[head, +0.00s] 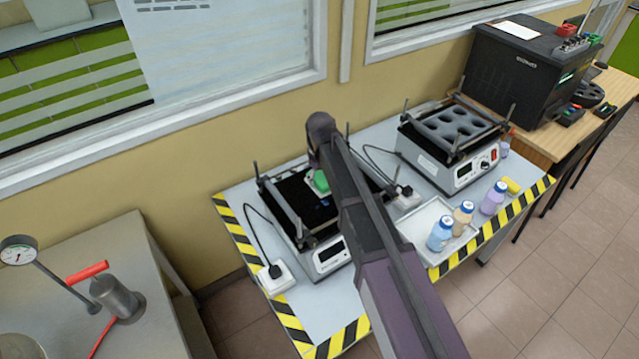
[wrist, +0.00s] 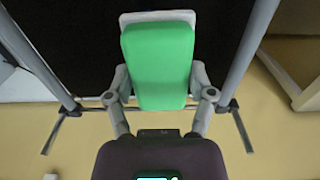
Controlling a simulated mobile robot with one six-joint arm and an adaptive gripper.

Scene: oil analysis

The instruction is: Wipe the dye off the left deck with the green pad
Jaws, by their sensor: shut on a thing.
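The left deck (head: 290,192) is the black top of the left shaker, with rails and posts around it. In the wrist view the black deck (wrist: 85,50) fills the space between the two rails. My gripper (wrist: 160,98) is shut on the green pad (wrist: 158,55), which has a pale edge at its far end. The green pad (head: 321,181) is over the deck in the head view. I cannot tell whether it touches the surface. My arm hides much of the deck's right side.
A second shaker (head: 440,160) with a holed rack stands at right. White power blocks (head: 277,279) and black cables lie on the table. A large black machine (head: 520,70) stands farther right.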

